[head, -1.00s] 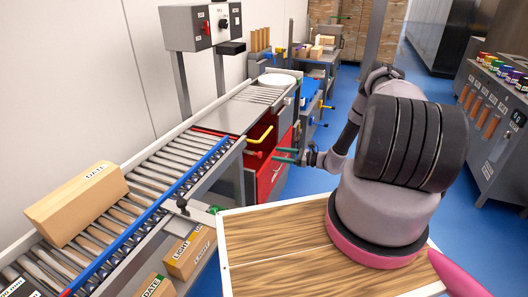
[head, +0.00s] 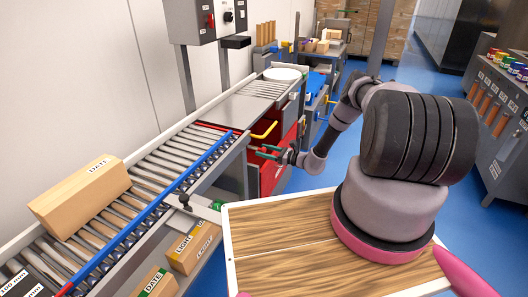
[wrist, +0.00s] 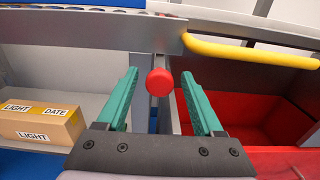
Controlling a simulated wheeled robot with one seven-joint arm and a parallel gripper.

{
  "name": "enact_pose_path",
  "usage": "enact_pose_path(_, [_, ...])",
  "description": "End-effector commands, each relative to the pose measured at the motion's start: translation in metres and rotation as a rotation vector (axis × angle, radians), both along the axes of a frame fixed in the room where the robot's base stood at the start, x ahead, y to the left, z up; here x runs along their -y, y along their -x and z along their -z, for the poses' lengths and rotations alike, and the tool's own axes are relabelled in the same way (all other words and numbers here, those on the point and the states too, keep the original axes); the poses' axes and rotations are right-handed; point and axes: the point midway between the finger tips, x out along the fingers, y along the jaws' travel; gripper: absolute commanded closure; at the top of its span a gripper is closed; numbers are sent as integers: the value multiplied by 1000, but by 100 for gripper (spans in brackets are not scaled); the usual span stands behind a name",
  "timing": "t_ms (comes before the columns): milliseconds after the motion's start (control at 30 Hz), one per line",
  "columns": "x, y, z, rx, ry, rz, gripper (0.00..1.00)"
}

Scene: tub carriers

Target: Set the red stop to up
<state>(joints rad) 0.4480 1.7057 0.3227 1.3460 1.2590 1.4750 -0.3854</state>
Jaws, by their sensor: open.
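A round red knob, which looks like the red stop (wrist: 159,82), stands in the wrist view in front of a grey upright post. It lies between the two teal fingers of my gripper (wrist: 158,85), with a gap on each side. The fingers are open and hold nothing. In the head view my gripper (head: 268,152) is beside the red drawer unit at the conveyor's far end. I cannot make out the red knob in the head view. Whether the stop is up or down is not clear.
An open red drawer (wrist: 235,118) with a yellow handle (wrist: 250,52) lies right of the knob. A labelled box (wrist: 40,122) sits on a shelf to the left. The roller conveyor (head: 160,175) carries a DATE box (head: 80,198). A control box (head: 210,17) stands behind it.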

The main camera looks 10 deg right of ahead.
Motion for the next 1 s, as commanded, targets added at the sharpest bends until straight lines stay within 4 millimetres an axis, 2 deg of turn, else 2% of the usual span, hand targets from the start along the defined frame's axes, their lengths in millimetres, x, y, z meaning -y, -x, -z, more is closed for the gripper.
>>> enact_pose_path(267, [-2,-2,0,-1,-1,1,31])
enact_pose_path(300, [-2,-1,0,-1,-1,1,35])
enact_pose_path(467, [-2,-1,0,-1,-1,1,96])
enact_pose_path(500, [-2,-1,0,-1,-1,1,100])
enact_pose_path(1000, [-2,-1,0,-1,-1,0,100])
